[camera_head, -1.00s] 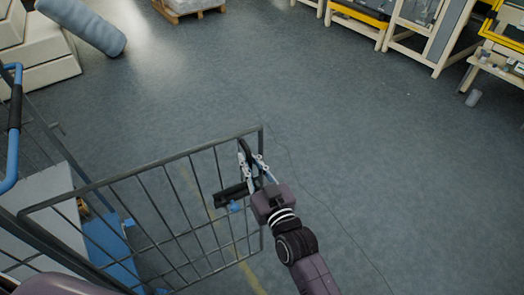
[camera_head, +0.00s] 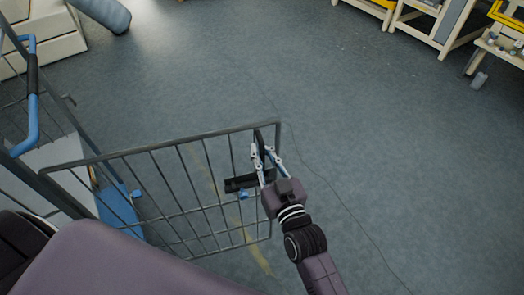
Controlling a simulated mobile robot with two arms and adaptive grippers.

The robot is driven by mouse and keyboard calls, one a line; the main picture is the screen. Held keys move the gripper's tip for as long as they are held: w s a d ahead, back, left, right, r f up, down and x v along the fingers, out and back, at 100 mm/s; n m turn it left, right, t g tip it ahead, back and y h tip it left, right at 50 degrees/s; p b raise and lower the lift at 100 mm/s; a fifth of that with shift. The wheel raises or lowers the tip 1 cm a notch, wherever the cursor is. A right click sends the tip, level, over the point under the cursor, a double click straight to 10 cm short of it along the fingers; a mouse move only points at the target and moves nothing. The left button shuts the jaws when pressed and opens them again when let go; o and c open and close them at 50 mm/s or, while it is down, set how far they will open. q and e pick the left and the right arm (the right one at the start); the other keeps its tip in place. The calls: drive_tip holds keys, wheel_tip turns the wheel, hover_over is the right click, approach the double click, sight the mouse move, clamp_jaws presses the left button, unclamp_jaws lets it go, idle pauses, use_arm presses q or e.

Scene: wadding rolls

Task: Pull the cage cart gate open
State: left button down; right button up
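The cage cart gate (camera_head: 200,143), a grey wire-mesh panel, stands swung out from the cart, reaching right across the middle of the camera_head view. The cart (camera_head: 50,152) is at the left, with a blue and black push handle (camera_head: 30,95) and a blue lower part (camera_head: 118,205). My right gripper (camera_head: 264,150) is at the gate's free right end. Its silver fingers lie on both sides of the dark upright handle bar there and appear closed on it. A black latch piece (camera_head: 240,183) sits just left of the fingers. My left gripper is not in view.
Clear grey floor (camera_head: 390,150) lies beyond and right of the gate. A grey roll (camera_head: 103,12) and pale blocks (camera_head: 40,40) are at the upper left.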

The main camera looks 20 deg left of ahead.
drive_tip(key=o, duration=0.3)
drive_tip(key=shift+s+d+f, duration=0.1)
drive_tip(key=shift+s+d, duration=0.15)
drive_tip(key=shift+d, duration=0.05)
drive_tip(key=v, duration=1.1)
drive_tip(key=shift+s+d, duration=0.1)
